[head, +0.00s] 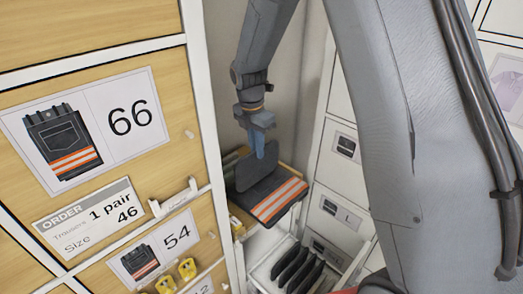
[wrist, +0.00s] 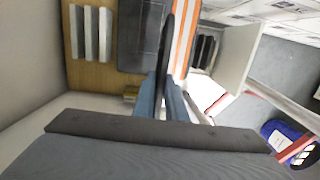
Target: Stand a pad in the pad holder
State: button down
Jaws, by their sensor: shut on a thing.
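My gripper (head: 258,150), with blue fingers, points down over the wooden shelf. It is shut on a dark pad (head: 238,160). In the wrist view the fingers (wrist: 163,88) pinch the pad (wrist: 168,42), seen edge-on as a thin dark strip. The pad is close to folded dark trousers (head: 278,201) with orange and white stripes; I cannot tell whether they touch. The trousers also show in the wrist view (wrist: 183,40). Pale upright slats (wrist: 90,32) on the wooden surface, left of the pad, look like the pad holder; the head view hides them.
A white drawer (head: 262,268) holding several dark pads (head: 298,268) stands open below right of the shelf. The wooden shelf (wrist: 125,84) has a pale wall on one side. Wooden drawer fronts (head: 185,120) with picture labels and an order card (head: 88,216) stand at left.

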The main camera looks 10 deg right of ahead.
jog(key=w+a+f+b, duration=0.3)
jog(key=w+b, duration=0.2)
jog(key=w, duration=0.3)
jog(key=w+a+f+b, duration=0.2)
jog(key=w+a+b, duration=0.1)
jog(key=w+b, duration=0.35)
jog(key=w+a+f+b, duration=0.3)
jog(key=w+a+b, duration=0.15)
jog(key=w, duration=0.45)
notch_tip(320, 180, down, 6)
jog(key=b, duration=0.1)
jog(key=shift+s+d+b, duration=0.15)
jog(key=shift+d+b, duration=0.25)
jog(key=shift+d, duration=0.05)
dwell(0.7)
jog(key=shift+f, duration=0.1)
jog(key=c, duration=1.7)
grip_release()
